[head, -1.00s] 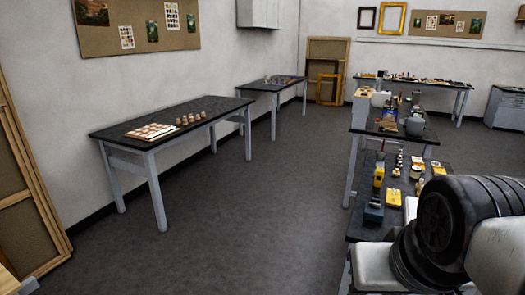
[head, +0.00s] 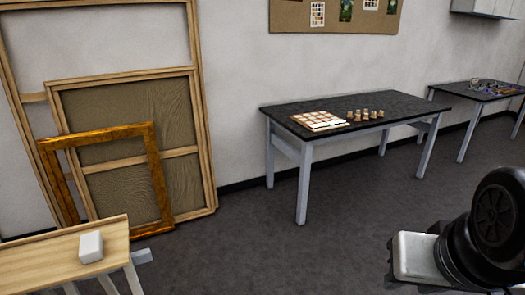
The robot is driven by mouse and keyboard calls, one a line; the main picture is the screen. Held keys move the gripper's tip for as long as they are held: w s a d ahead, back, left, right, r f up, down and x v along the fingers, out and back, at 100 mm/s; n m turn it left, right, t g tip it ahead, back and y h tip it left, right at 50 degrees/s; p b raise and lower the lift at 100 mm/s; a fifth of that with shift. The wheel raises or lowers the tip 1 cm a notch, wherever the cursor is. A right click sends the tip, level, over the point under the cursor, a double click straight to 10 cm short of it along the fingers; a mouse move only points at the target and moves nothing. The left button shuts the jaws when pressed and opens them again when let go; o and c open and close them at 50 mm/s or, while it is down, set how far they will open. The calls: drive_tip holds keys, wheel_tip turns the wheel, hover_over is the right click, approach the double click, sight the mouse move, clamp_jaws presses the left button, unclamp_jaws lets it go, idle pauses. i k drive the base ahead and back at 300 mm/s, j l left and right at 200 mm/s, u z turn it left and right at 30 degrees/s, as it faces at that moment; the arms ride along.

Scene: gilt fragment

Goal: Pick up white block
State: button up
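A white block (head: 91,246) stands on a light wooden table (head: 40,262) at the bottom left of the head view. It is near the table's right end. My arm shows at the lower right of the view, with a black joint and a pale link. My gripper itself is out of the picture. The arm is far to the right of the block and apart from it.
Wooden stretcher frames (head: 125,85) and a gilt frame (head: 163,190) lean on the wall behind the wooden table. A dark-topped table (head: 385,105) with a tray and small jars stands at the wall. Grey floor (head: 240,250) between is clear.

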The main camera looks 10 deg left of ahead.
sight(91, 246)
drive_tip(key=i+u, duration=0.3)
drive_tip(key=u, duration=0.15)
drive_tip(key=i+l+u, duration=0.2)
drive_tip(key=u, duration=0.25)
drive_tip(key=i+l+u, duration=0.25)
drive_tip(key=u, duration=0.25)
drive_tip(key=i+l+u, duration=0.15)
drive_tip(key=u, duration=0.25)
drive_tip(key=i+l+u, duration=0.2)
drive_tip(key=u, duration=0.25)
drive_tip(key=i+l+u, duration=0.1)
drive_tip(key=l+u, duration=0.3)
drive_tip(key=i+l+u, duration=0.2)
drive_tip(key=u, duration=0.15)
drive_tip(key=i+l+u, duration=0.15)
drive_tip(key=u, duration=0.25)
drive_tip(key=l+u, duration=0.35)
drive_tip(key=i+l+u, duration=0.15)
drive_tip(key=l, duration=0.2)
